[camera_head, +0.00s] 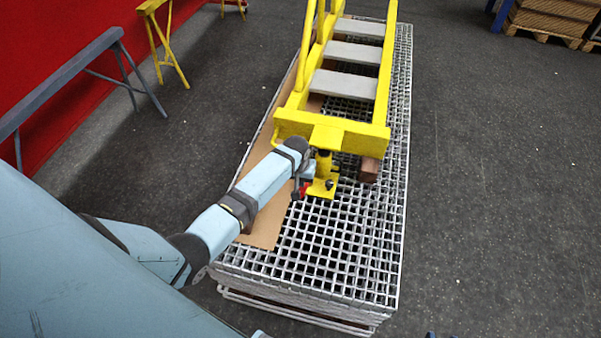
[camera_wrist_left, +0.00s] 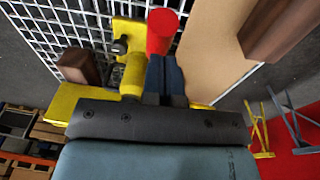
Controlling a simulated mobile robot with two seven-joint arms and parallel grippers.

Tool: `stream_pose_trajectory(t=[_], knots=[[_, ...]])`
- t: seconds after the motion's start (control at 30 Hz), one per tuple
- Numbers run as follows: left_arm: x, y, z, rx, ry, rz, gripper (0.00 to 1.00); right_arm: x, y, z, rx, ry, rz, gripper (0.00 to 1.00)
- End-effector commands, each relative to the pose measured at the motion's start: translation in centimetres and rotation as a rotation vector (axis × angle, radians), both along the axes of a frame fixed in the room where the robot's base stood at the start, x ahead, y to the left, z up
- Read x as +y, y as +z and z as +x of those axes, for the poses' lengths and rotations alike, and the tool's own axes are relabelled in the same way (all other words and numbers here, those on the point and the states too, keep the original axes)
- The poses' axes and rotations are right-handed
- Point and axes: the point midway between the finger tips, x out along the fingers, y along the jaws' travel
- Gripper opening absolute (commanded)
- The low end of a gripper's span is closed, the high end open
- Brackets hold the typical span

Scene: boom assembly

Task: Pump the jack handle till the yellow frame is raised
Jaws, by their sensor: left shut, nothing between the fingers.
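The yellow frame (camera_head: 330,127), a stair-like boom with grey treads, lies over a grating stack, its near crossbar above the yellow jack (camera_head: 323,176). The jack also shows in the left wrist view (camera_wrist_left: 132,72). Its red handle (camera_head: 301,190) points toward the left arm; in the wrist view the red handle end (camera_wrist_left: 161,30) is just beyond my fingertips. My left gripper (camera_wrist_left: 165,68) is shut and empty, close beside the handle; whether it touches is unclear. In the head view my arm partly hides it. Small dark blue tips at the bottom edge may be my right gripper (camera_head: 441,335).
The grating stack (camera_head: 300,265) carries a cardboard sheet (camera_head: 262,232) on its left side. A brown wooden block (camera_head: 369,170) is under the crossbar's right end. Trestles (camera_head: 60,80) stand at left by a red wall. Floor to the right is clear; pallets (camera_head: 553,22) are at the back right.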

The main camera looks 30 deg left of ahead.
Motion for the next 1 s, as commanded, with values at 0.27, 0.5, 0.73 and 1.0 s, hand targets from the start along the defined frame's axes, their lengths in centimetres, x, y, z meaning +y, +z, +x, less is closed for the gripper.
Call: stream_pose_trajectory(t=[0.27,0.5,0.73,1.0], knots=[[0.0,0.0,0.0,0.000,0.000,0.000,0.00,0.0,0.0,0.0,0.000,-0.001,0.001,0.43],[-0.1,-0.6,-0.6,-0.035,-0.001,0.009,0.00,0.0,0.0,-0.1,0.003,-0.001,0.001,0.43],[-0.5,-2.6,-1.9,-0.158,0.000,0.041,0.00,0.0,-0.1,-0.1,0.005,-0.002,0.000,0.43],[-0.9,-6.3,-3.4,-0.363,0.001,0.093,0.00,0.1,-1.7,-0.2,0.008,0.000,0.002,0.43]])
